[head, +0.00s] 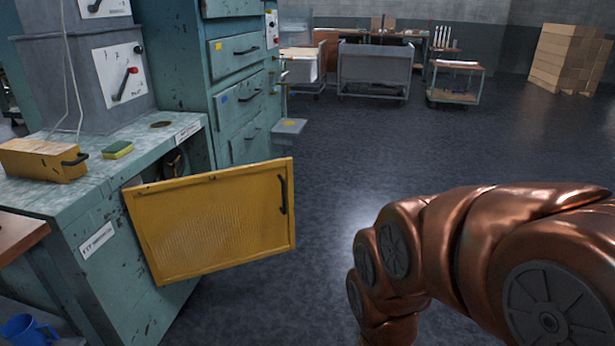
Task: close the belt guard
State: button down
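The belt guard (215,222) is a yellow framed mesh panel on the front of a teal machine bench. It stands swung open, jutting out to the right over the floor. A dark handle (283,195) sits near its right, free edge. Behind its top left part, the opening in the bench shows a dark round part (174,163), mostly hidden by the panel. My copper arm reaches in from the right and bends down at the lower middle, to the right of the guard and apart from it. My gripper is out of view below the frame.
The teal bench top (62,170) holds a yellow box (45,160) and a green-yellow sponge (118,150). A teal drawer cabinet (240,90) stands behind. A blue mug (28,328) is at lower left. The floor (335,190) right of the guard is clear; carts (375,70) stand far back.

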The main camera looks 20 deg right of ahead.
aim_at(283, 186)
jog(key=u, duration=0.1)
jog(key=i, duration=0.6)
jog(key=u, duration=0.8)
jog(key=i, duration=0.4)
jog(key=u, duration=0.45)
